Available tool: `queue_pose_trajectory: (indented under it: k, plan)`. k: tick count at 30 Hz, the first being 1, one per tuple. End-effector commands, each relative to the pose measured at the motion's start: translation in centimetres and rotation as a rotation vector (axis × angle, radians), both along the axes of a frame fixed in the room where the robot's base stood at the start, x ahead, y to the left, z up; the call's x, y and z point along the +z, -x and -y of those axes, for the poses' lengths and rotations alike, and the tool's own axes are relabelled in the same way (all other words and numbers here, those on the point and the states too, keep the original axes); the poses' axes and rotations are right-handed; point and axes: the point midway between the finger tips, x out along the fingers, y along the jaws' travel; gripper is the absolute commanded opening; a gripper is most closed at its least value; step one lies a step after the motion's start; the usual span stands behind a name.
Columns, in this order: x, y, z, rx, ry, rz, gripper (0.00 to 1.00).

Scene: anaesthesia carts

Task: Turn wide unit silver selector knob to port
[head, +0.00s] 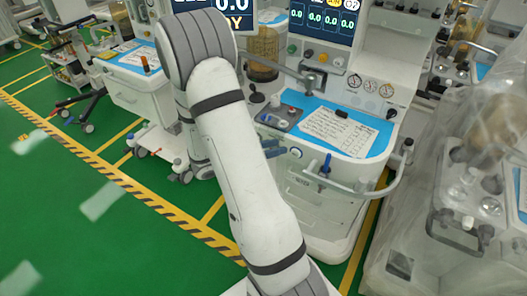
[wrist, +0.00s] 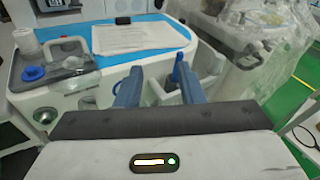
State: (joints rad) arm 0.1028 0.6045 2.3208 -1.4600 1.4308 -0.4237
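The wide unit (head: 345,167) stands right of my arm in the head view, with a blue worktop mat. A round silver knob (head: 296,153) sits on its front face, below the worktop edge. In the wrist view the silver knob (wrist: 45,115) is at the lower left, under the worktop corner. Its pointing direction is too small to tell. My gripper (wrist: 157,75) is open and empty in the wrist view, its two blue fingers apart. It is to the right of the knob and not touching it.
A tray (wrist: 70,72) with a blue cap and a printed sheet (wrist: 130,37) lie on the worktop. A blue-handled item (head: 325,165) stands in a front holder, close to my right finger. A plastic-draped unit (head: 460,190) is at right. Green floor (head: 60,220) is free at left.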

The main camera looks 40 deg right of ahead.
Motion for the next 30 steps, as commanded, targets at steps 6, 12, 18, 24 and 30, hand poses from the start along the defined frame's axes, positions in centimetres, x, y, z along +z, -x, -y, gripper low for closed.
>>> queue_pose_trajectory:
  k: [6, 12, 18, 24, 30]
  plan:
    - [-7.9, -4.6, 1.1, 0.313, 0.134, -0.342, 0.35]
    - [-13.5, -6.9, 0.4, 0.523, 0.199, -0.514, 0.35]
    - [-15.5, -7.6, 0.2, 0.602, 0.221, -0.567, 0.35]
    - [-15.4, -8.6, 2.7, 0.602, 0.221, -0.567, 0.35]
    - [-15.5, -9.8, 5.6, 0.602, 0.221, -0.566, 0.35]
